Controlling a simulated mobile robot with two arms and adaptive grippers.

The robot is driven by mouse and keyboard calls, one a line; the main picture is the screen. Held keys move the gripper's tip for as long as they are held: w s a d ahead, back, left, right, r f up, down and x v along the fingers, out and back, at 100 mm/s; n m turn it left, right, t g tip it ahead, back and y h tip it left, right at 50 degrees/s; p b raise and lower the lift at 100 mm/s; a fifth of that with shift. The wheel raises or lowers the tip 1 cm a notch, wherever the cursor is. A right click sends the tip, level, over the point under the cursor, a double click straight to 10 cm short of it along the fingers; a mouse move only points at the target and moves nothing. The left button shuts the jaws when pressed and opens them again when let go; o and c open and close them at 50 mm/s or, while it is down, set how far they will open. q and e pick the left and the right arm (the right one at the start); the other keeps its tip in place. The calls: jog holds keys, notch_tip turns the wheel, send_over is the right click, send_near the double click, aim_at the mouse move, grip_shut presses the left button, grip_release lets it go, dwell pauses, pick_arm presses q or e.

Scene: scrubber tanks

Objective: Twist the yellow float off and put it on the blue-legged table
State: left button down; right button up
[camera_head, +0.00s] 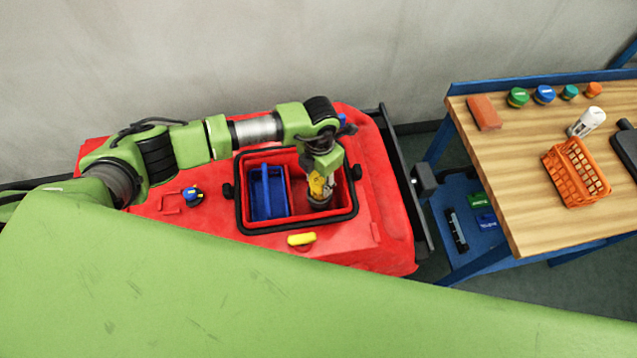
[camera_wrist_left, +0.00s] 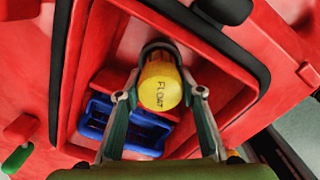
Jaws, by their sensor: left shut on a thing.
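The yellow float (camera_wrist_left: 160,84), a cylinder marked "FLOAT", sits inside the open tank of the red scrubber (camera_wrist_left: 36,162). My left gripper (camera_wrist_left: 160,92) is shut on the float, one finger on each side. In the head view my left gripper (camera_head: 319,192) reaches down into the right part of the tank and hides most of the float. I cannot tell whether the float is still attached. The blue-legged table (camera_head: 537,220) has a wooden top and stands to the right of the scrubber. My right gripper is not in view.
A blue basket (camera_head: 268,192) sits in the tank's left part. The black tank rim (camera_head: 296,229) surrounds the gripper. On the table are an orange basket (camera_head: 577,172), an orange block (camera_head: 484,112), a white bottle (camera_head: 587,122) and several lids. The tabletop's front left is bare.

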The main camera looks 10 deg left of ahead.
pick_arm(q)
jog(key=shift+r+p, duration=0.55)
jog(key=shift+r, duration=0.3)
dwell(0.5)
jog(key=shift+r, duration=0.25)
dwell(0.4)
jog(key=shift+r+p, duration=1.75)
jog(key=shift+r, duration=0.65)
